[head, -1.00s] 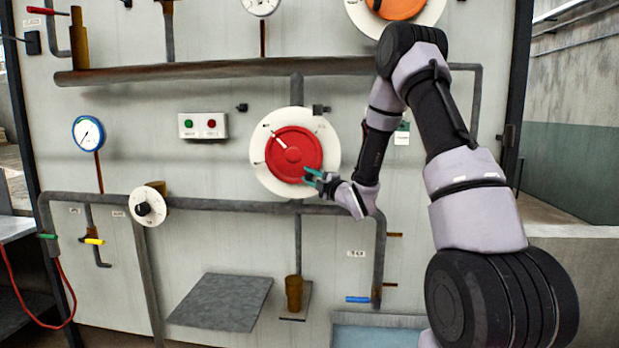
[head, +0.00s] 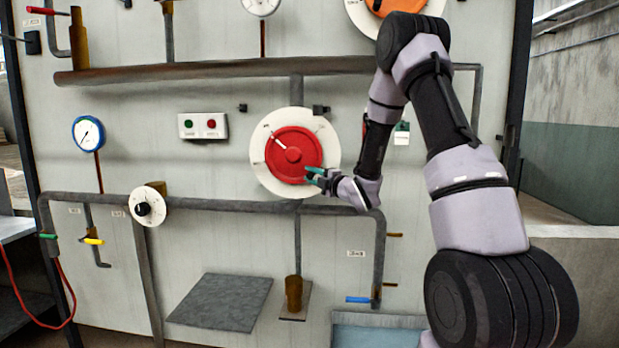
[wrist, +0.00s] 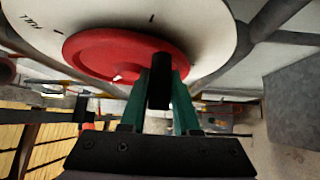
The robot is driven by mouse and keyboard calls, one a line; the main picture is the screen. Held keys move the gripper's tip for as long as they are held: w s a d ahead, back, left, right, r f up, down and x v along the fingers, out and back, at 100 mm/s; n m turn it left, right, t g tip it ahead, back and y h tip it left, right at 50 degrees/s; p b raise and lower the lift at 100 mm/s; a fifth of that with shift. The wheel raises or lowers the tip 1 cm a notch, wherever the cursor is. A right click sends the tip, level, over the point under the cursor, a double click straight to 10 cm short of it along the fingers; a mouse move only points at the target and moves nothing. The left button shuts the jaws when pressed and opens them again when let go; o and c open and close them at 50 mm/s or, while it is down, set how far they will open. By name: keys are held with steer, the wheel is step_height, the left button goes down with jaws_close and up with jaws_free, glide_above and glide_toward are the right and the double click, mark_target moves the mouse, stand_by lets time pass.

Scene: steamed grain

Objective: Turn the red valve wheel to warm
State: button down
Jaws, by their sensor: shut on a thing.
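The red valve wheel (head: 292,140) sits on a round white dial plate (head: 260,165) on the wall panel, left of my arm. A white pointer mark on the wheel points to the upper left. My gripper (head: 309,176), with green fingers, is at the wheel's lower right edge. In the wrist view the gripper (wrist: 160,80) is shut on a part at the rim of the red wheel (wrist: 105,50).
A horizontal pipe (head: 240,205) runs just below the dial. A thicker pipe (head: 220,70) runs above it. An orange wheel (head: 397,6) is at the top, behind my arm.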

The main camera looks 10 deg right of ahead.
mark_target(309, 156)
steer(key=r+n+g, duration=0.1)
steer(key=d+r+n+g+h, duration=0.1)
steer(key=r+n+h, duration=0.1)
steer(key=shift+s+d+r+g, duration=0.3)
steer(key=shift+d+r+g, duration=0.05)
steer(key=shift+r+g, duration=0.05)
step_height(309, 156, up, 3)
steer(key=n+g+h, duration=0.2)
steer(key=shift+d+r+n+h, duration=0.1)
steer(key=shift+r+n+h, duration=0.05)
steer(key=shift+n+h, duration=0.15)
steer(key=shift+r, duration=0.45)
steer(key=shift+a, duration=0.25)
steer(key=c, duration=0.7)
jaws_free()
steer(key=shift+o, duration=0.2)
steer(key=shift+d, duration=0.1)
